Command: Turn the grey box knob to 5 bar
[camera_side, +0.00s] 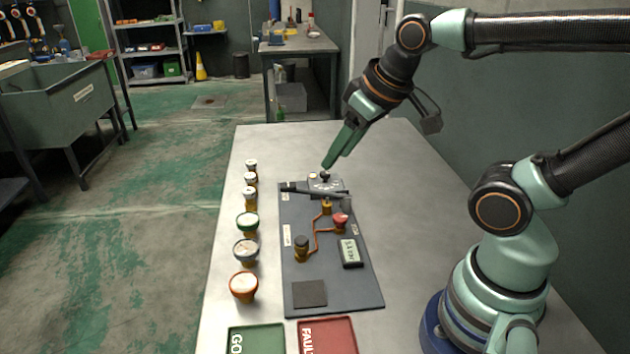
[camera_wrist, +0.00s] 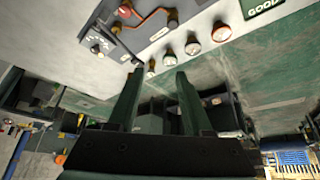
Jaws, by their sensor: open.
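The grey box (camera_side: 337,186) sits at the far end of a dark panel (camera_side: 300,270) on the table, with a small dark knob (camera_side: 325,175) on top. A grey box with white marks also shows at the upper left of the wrist view (camera_wrist: 97,40). My gripper (camera_side: 326,165) points down, its green fingertips just above or at the knob; I cannot tell whether they touch it. In the wrist view the two fingers (camera_wrist: 159,72) stand apart with nothing between them. The scale marks are too small to read.
The panel carries orange pipes (camera_side: 316,238), a red knob (camera_side: 340,220) and a small display (camera_side: 350,253). Several round gauges (camera_side: 246,222) stand in a row to its left. A green tray (camera_side: 257,340) and a red tray (camera_side: 327,335) lie in front.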

